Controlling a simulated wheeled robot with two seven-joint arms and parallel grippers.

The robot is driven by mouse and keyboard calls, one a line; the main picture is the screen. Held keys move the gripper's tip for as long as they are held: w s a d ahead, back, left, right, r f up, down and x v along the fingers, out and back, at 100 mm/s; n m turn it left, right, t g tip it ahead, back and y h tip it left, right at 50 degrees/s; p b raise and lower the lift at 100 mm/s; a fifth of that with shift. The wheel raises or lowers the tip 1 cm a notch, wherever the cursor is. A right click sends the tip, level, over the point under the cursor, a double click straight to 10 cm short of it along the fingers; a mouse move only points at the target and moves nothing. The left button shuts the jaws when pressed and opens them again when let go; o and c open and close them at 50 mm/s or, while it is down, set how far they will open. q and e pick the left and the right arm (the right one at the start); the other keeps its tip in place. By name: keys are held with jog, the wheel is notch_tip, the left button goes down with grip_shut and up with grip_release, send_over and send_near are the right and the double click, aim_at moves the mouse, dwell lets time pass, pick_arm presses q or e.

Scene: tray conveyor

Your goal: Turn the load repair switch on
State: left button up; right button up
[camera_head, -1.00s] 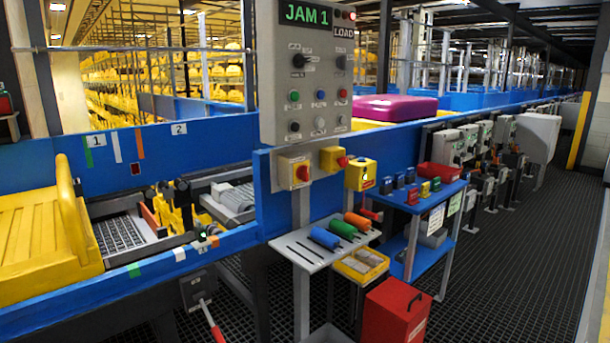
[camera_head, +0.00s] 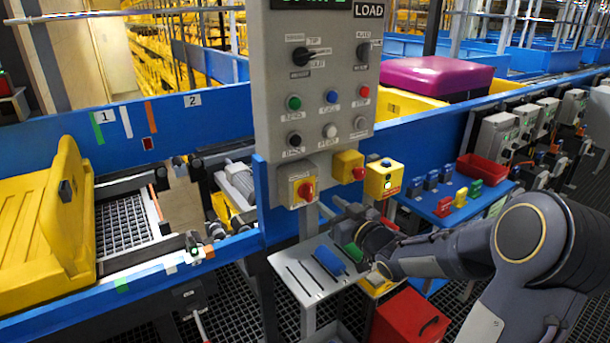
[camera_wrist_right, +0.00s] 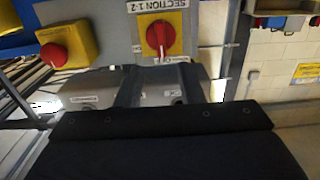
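A grey control panel (camera_head: 322,85) stands in the middle of the head view, with a black selector knob (camera_head: 305,57) at upper left and another black knob (camera_head: 363,51) at upper right. The small labels are too blurred to tell which is load repair. Below is a yellow box with a red rotary knob (camera_head: 305,191); the wrist view shows this knob (camera_wrist_right: 160,36) upright under a "SECTION 1-2" label. My right gripper (camera_head: 338,208) is just right of and below that box, apart from it. In the wrist view its fingers (camera_wrist_right: 160,88) are spread, with nothing between them.
A yellow box with a red button (camera_head: 348,167) and a yellow box with a blue button (camera_head: 384,180) sit close beside the gripper. A yellow tray (camera_head: 40,225) is at left.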

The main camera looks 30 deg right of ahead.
aim_at(311, 191)
jog(key=w, duration=0.5)
jog(key=w+p, duration=0.1)
jog(key=w, duration=0.1)
jog(key=shift+w+a, duration=0.2)
jog(key=shift+a, duration=0.15)
grip_shut()
